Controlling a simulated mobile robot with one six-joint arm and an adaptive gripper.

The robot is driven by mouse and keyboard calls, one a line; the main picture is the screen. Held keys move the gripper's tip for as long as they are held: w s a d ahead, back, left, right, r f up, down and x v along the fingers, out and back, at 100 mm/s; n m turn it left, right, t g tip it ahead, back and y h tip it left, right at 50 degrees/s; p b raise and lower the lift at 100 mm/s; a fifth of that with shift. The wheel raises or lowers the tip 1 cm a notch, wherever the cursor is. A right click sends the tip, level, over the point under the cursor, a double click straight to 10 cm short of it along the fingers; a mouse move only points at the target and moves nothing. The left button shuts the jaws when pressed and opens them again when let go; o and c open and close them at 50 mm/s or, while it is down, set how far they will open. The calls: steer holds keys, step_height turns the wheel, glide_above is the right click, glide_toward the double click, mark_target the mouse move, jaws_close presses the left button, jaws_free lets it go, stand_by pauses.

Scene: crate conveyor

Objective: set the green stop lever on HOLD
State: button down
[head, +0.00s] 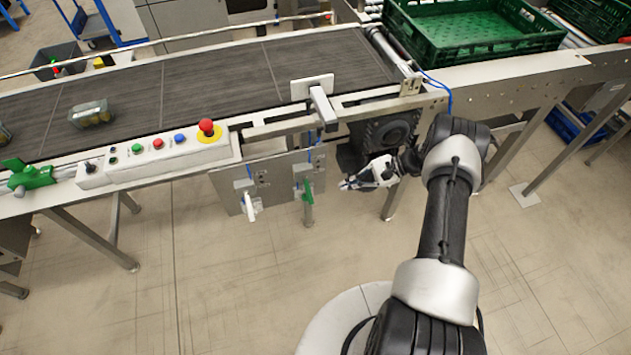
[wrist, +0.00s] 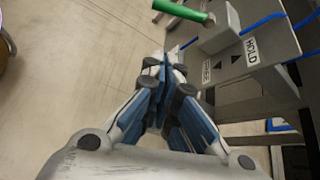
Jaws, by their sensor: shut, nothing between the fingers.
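The green stop lever (head: 307,190) is on the grey panel under the conveyor's front edge, its handle hanging downward in the head view. In the wrist view the lever (wrist: 182,12) sticks out to the upper left from a grey box. The box has a HOLD label (wrist: 252,50) and a second, smaller-looking label (wrist: 206,72) that I cannot read, with dark arrow marks between. I cannot tell which label the lever is set on. My gripper (head: 346,184) is shut and empty, to the right of the lever and apart from it. In the wrist view its fingertips (wrist: 166,62) are below the lever.
A white lever (head: 250,205) hangs on the same panel (head: 228,190), left of the green one. A button box (head: 150,155) with a red mushroom button (head: 208,127) sits above. A dark motor unit (head: 385,133) is behind my gripper. A green crate (head: 480,50) stands at the upper right. Floor in front is clear.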

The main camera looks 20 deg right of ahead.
mark_target(308, 190)
steer(key=a+f+b, duration=0.1)
steer(key=a+f, duration=0.2)
steer(key=a, duration=0.6)
steer(key=shift+w+a, duration=0.2)
steer(key=shift+w, duration=0.1)
steer(key=shift+s, duration=0.1)
